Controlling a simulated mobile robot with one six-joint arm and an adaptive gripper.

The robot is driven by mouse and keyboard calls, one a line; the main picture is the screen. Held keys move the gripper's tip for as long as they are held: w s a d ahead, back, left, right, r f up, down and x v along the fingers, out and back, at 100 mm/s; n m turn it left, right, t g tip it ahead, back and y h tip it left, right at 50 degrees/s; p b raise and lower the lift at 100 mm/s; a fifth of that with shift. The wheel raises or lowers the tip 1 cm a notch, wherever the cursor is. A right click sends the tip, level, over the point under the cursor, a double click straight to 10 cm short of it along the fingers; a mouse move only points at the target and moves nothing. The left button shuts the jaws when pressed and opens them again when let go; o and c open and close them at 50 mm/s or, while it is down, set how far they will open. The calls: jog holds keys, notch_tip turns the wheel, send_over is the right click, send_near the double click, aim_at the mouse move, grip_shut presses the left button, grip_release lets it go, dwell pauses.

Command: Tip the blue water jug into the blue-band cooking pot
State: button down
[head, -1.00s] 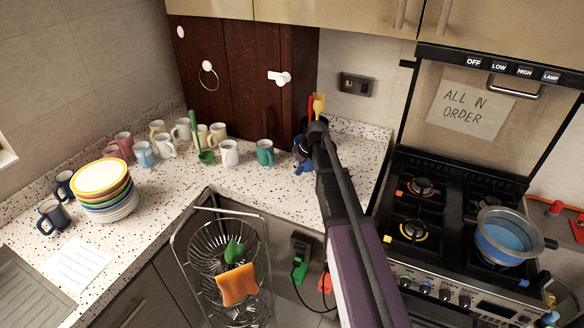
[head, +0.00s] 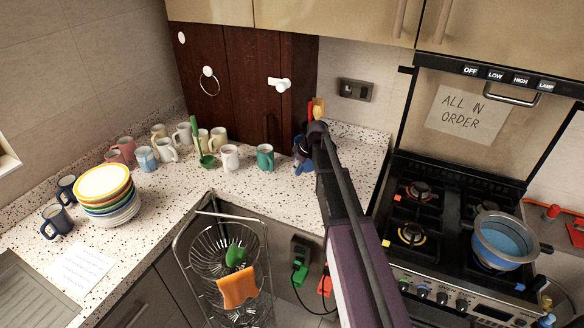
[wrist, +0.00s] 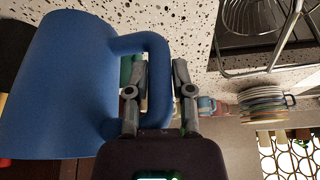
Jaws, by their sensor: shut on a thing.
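The blue water jug (wrist: 60,90) fills the left of the wrist view. Its handle passes between the two fingers of my gripper (wrist: 160,68), which is shut on it. In the head view only a small blue part of the jug (head: 301,165) shows beside my arm, over the back of the counter; the arm hides the rest. The blue-band cooking pot (head: 487,253) sits on the right front of the stove, well to the right of my gripper. Its inside looks blue, and a dark handle sticks out on each side.
The stove (head: 437,262) has other bare burners. Several mugs (head: 229,158) stand on the speckled counter (head: 240,190), with a green mug (head: 265,157) nearest my gripper. A plate stack (head: 105,195) is at left. A wire rack (head: 225,255) stands in front. A cupboard hangs above the counter.

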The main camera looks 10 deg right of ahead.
jog(key=shift+f+b, duration=1)
jog(key=shift+b, duration=0.05)
jog(key=shift+s, duration=0.25)
